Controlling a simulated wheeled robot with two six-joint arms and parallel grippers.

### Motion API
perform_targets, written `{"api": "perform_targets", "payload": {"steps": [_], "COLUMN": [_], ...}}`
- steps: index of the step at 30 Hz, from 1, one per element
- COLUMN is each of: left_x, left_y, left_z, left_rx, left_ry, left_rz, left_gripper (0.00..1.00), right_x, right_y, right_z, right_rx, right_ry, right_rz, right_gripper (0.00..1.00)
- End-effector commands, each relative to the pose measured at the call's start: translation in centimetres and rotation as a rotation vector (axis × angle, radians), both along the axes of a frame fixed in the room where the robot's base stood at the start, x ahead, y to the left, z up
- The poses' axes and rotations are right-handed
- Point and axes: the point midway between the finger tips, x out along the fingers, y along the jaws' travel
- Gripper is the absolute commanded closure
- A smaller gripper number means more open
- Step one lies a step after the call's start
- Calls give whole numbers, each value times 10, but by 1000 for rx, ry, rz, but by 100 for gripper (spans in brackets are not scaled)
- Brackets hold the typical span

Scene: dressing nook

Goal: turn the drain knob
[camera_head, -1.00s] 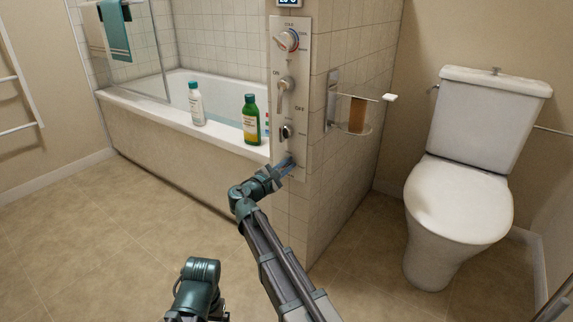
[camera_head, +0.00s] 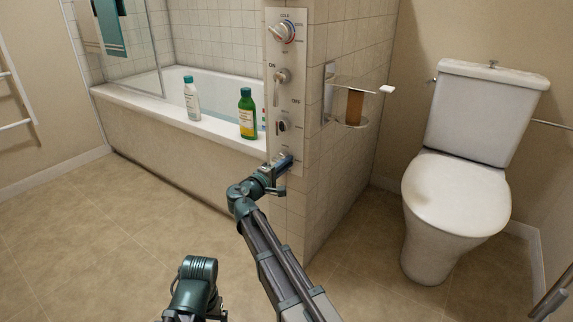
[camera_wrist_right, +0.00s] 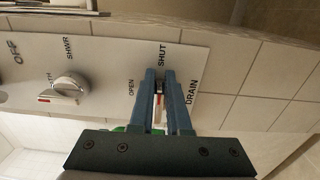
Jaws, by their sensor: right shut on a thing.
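The drain knob (camera_wrist_right: 159,88) shows as a small pale and red sliver between the blue fingers in the right wrist view, under the words OPEN and SHUT with DRAIN to the right. The fingers hide most of it, so I cannot tell its exact angle. My right gripper (camera_wrist_right: 161,78) is shut on it. In the head view my right gripper (camera_head: 284,162) is at the bottom of the white control panel (camera_head: 298,60), hiding the drain knob. A part of my left arm shows at the bottom; its gripper is not in view.
Above on the panel are a temperature dial (camera_head: 282,32), an ON/OFF lever (camera_head: 279,84) and a bath/shower knob (camera_head: 283,125). A white bottle (camera_head: 192,100) and a green-capped bottle (camera_head: 247,115) stand on the bathtub rim (camera_head: 150,107). A toilet (camera_head: 455,200) stands right. The floor left is clear.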

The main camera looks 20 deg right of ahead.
Motion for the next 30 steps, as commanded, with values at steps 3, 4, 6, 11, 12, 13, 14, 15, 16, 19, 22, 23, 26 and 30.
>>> {"api": "perform_targets", "payload": {"steps": [3, 4, 6, 11, 12, 13, 14, 15, 16, 19, 22, 23, 26, 30], "left_x": [0, 0, 0, 0, 0, 0, 0, 0, 0, 0, 0, 0, 0, 0], "left_y": [0, 0, 0, 0, 0, 0, 0, 0, 0, 0, 0, 0, 0, 0], "left_z": [-1, -1, 0, 0, 0, 0, 0, 0, 0, 0, 0, 0, 0, 0], "left_rx": [0, 0, 0, 0, 0, 0, 0, 0, 0, 0, 0, 0, 0, 0], "left_ry": [0, 0, 0, 0, 0, 0, 0, 0, 0, 0, 0, 0, 0, 0], "left_rz": [0, 0, 0, 0, 0, 0, 0, 0, 0, 0, 0, 0, 0, 0], "left_gripper": [5, 5, 5, 5, 5, 5, 5, 5, 5, 5, 5, 5, 5, 5], "right_x": [8, 8, 9, 9, 9, 9, 9, 9, 9, 9, 9, 9, 8, 6], "right_y": [6, 6, 6, 6, 6, 6, 6, 6, 6, 6, 6, 6, 6, 5], "right_z": [0, 0, 0, 0, 0, 0, 0, 0, 0, 0, 0, 0, 0, 0], "right_rx": [11, 13, 15, 16, 16, 15, 15, 15, 15, 13, 14, 14, 14, 14], "right_ry": [-16, -18, -21, -24, -23, -24, -24, -24, -24, -24, -23, -23, -23, -23], "right_rz": [19, 19, 19, 19, 19, 19, 19, 19, 19, 19, 20, 20, 19, 17], "right_gripper": [100, 100, 100, 100, 100, 100, 100, 100, 100, 76, 58, 55, 55, 55]}}
